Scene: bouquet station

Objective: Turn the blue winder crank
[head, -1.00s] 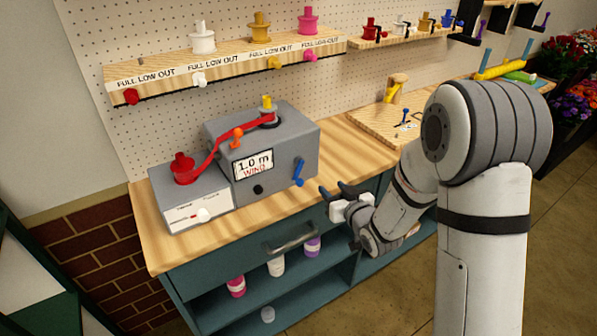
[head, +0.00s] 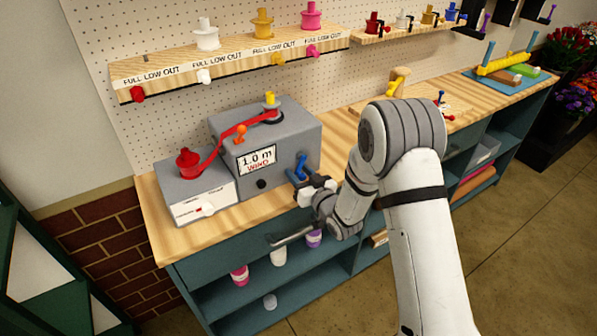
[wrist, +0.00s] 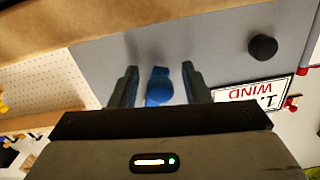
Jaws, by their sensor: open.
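The blue winder crank (head: 301,167) is on the front face of the grey winder box (head: 290,138), near its right end. In the wrist view the crank (wrist: 159,86) shows between the two dark fingers of my gripper (wrist: 158,84). The fingers are open, with a gap visible on each side of the crank. In the head view my gripper (head: 304,183) is right at the crank and covers its lower part. The box display reads 1.0 m WIND. A red ribbon (head: 225,143) runs from a red spool (head: 188,163) to the yellow-topped spindle (head: 270,103) on the box.
A dark knob (head: 262,184) is on the box front, left of the crank. A drawer handle (head: 291,236) sticks out below the bench edge. Wooden shelves with spools are on the pegboard above.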

